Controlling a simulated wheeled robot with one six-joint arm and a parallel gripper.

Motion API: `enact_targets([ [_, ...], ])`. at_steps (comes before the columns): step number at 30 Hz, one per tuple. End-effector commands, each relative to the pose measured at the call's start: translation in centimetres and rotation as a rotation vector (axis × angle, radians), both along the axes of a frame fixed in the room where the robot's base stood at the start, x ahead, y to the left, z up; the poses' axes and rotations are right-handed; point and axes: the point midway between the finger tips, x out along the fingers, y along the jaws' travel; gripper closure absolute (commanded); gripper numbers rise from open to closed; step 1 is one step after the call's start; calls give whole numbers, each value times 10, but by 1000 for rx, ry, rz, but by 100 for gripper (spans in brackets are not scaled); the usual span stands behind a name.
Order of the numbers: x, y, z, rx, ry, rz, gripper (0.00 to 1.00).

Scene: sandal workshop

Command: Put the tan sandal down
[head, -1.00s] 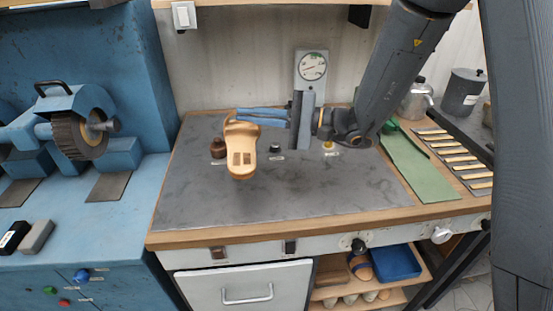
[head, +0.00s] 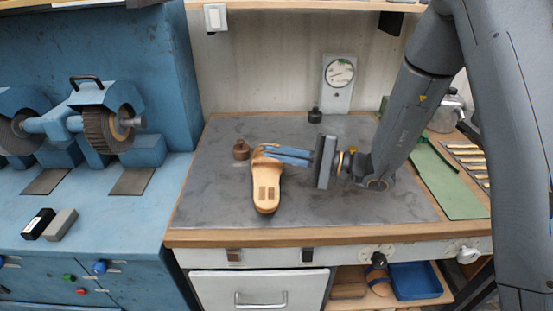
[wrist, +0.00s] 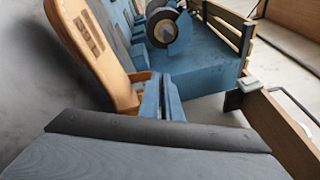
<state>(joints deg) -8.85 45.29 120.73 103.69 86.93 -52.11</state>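The wrist view shows the sandal's tan edge (wrist: 112,72) at the tips of the fingers (wrist: 160,97). The gripper looks shut on the sandal; the exact contact is partly hidden. I cannot tell whether the sandal's lower end touches the worktop.
A brown knobbed piece (head: 240,150) stands just left of the sandal, and a black one (head: 315,115) behind. A green mat (head: 440,180) lies right. A blue bench with grinding wheels (head: 107,129) is left. The front worktop is mostly clear.

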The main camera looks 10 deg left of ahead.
Motion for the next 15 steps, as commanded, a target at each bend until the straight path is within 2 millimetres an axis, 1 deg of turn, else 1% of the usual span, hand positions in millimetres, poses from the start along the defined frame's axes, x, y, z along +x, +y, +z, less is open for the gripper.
enact_targets([
  [3, 0, 0, -14, 0, 3, 0, 100],
  [6, 0, 0, -22, 0, 1, 0, 100],
  [14, 0, 0, -25, 0, -1, 0, 100],
  [15, 0, 0, -25, -1, 0, 0, 91],
])
